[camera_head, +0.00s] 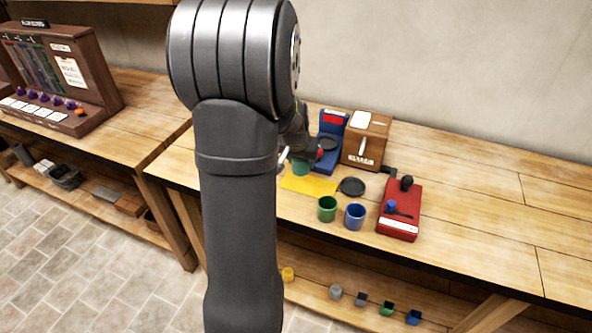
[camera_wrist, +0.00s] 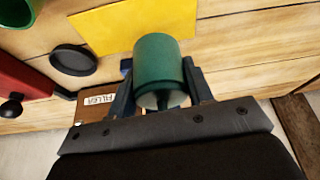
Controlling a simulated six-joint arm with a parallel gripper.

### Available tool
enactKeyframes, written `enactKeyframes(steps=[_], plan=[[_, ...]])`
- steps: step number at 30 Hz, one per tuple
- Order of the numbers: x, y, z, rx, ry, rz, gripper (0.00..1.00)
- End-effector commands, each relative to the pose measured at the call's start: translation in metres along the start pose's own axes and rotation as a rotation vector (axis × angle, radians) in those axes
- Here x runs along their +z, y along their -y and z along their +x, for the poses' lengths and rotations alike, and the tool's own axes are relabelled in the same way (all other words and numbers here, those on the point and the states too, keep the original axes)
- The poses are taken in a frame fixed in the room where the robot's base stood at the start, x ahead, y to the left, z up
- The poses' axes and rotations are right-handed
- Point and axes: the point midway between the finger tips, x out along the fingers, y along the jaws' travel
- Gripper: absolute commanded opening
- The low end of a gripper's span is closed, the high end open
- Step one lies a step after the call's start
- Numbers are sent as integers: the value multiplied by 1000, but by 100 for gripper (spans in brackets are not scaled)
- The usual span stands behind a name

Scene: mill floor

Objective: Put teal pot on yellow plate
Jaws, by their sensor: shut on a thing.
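The teal pot (camera_wrist: 157,58) is between the two fingers of my gripper (camera_wrist: 160,88) in the wrist view, and the fingers are shut on it. In the head view the teal pot (camera_head: 301,168) shows just right of my arm, at the back edge of the yellow plate. The yellow plate (camera_head: 310,186) is a flat square on the bench, partly hidden by my arm. In the wrist view the yellow plate (camera_wrist: 135,25) lies beyond the pot, and the pot's rim overlaps its edge in the picture. I cannot tell how high the pot is held.
A dark round dish (camera_head: 351,187) lies right of the plate. A green pot (camera_head: 327,209) and blue pot (camera_head: 355,217) stand in front. A blue scale (camera_head: 331,140) and brown box (camera_head: 366,142) stand behind; a red device (camera_head: 400,212) is right. The bench's right side is clear.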

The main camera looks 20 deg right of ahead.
Motion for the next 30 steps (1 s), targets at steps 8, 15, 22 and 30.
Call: enactKeyframes(steps=[8,15,22,30], plan=[[-2,19,15,0,-2,1,7],[10,18,43,0,1,1,7],[12,19,50,-1,-4,2,7],[15,18,54,0,-2,1,52]])
